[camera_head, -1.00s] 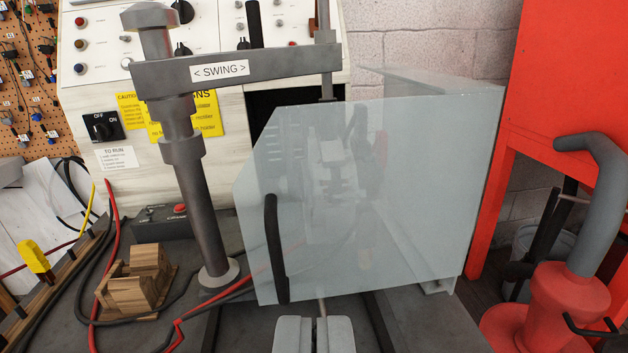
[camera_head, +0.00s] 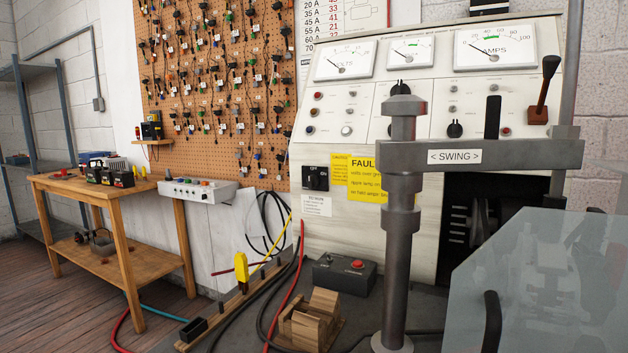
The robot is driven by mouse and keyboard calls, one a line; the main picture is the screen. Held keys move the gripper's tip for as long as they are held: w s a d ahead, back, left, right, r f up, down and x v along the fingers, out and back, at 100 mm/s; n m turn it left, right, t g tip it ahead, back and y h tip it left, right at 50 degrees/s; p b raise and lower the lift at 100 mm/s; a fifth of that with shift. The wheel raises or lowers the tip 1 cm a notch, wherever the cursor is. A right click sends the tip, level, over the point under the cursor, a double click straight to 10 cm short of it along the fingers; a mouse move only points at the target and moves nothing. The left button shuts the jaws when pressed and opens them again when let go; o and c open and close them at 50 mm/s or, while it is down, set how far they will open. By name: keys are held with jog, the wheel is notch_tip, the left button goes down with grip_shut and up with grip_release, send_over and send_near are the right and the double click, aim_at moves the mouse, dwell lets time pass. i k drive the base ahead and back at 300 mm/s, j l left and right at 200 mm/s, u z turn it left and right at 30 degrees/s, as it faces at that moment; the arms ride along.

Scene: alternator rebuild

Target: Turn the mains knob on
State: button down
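The mains knob (camera_head: 316,178) is a black rotary knob on a black plate marked OFF and ON, low on the left of the pale test-bench panel (camera_head: 450,100). It is small in the view, and I cannot tell for sure which mark it points to. Nothing touches it or stands in front of it. A small white label (camera_head: 317,205) is below it and a yellow caution sign (camera_head: 366,183) is to its right. My gripper does not show in this view.
A grey post (camera_head: 400,230) with a SWING arm (camera_head: 500,154) stands right of the knob. A clear guard (camera_head: 545,285) fills the lower right. A wooden block (camera_head: 312,318), cables and a box with a red button (camera_head: 344,275) lie below. A wooden table (camera_head: 110,190) stands left.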

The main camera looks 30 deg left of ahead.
aim_at(313, 181)
jog(key=j+u, duration=0.15)
jog(key=j, duration=1.45)
jog(key=k, duration=0.05)
